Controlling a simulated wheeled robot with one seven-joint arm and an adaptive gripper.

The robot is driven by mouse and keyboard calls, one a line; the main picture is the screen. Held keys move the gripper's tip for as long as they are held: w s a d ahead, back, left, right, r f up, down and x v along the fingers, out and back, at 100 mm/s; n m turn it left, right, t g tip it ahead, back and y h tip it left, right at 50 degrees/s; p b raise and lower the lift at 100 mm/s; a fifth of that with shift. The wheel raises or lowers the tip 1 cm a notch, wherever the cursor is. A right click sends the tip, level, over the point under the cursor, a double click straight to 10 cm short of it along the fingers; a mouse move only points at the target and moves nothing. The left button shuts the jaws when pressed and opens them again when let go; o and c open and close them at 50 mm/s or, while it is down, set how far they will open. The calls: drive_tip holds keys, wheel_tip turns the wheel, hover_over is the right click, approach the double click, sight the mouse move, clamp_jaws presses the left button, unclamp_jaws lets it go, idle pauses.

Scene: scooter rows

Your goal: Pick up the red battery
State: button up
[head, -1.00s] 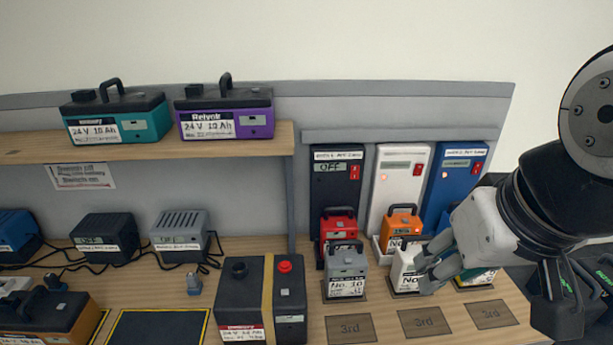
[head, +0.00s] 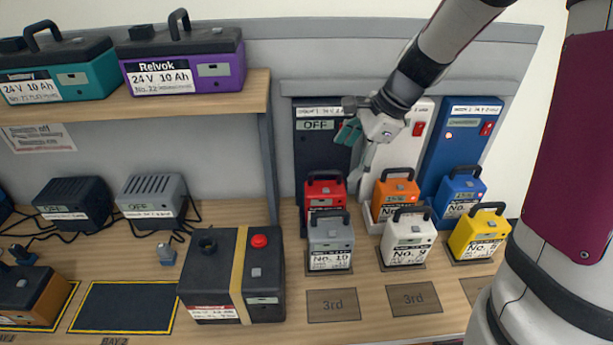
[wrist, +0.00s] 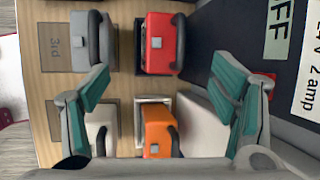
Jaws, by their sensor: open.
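The red battery (head: 323,190) has a black handle and stands in front of the black charger marked OFF (head: 318,152). The grey battery No. 10 stands before it and hides its lower part in the head view. In the wrist view the red battery (wrist: 160,43) is seen from above, upper middle, beyond the fingertips. My gripper (head: 358,138) is open and empty, in front of the chargers, above and right of the red battery. Its green-padded fingers (wrist: 165,90) spread either side of the view, with the red battery apart from them.
The grey battery (head: 331,243) stands close in front. An orange battery (head: 395,190) stands at the white charger (head: 410,120); white (head: 408,240), yellow (head: 479,235) and blue (head: 460,190) batteries stand to the right. A shelf (head: 255,98) ends left of the chargers. Front pads marked 3rd are bare.

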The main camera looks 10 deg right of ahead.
sight(320, 188)
drive_tip(key=x, duration=0.9)
drive_tip(key=shift+w+r+b, duration=0.1)
drive_tip(key=shift+w+b, duration=0.05)
drive_tip(key=shift+b, duration=0.2)
drive_tip(key=shift+a+x, duration=0.1)
drive_tip(key=shift+x, duration=1.2)
drive_tip(key=shift+a+x, duration=0.15)
drive_tip(key=shift+x, duration=1.15)
drive_tip(key=shift+r, duration=0.1)
drive_tip(key=shift+c, duration=0.3)
drive_tip(key=shift+w, duration=0.1)
clamp_jaws()
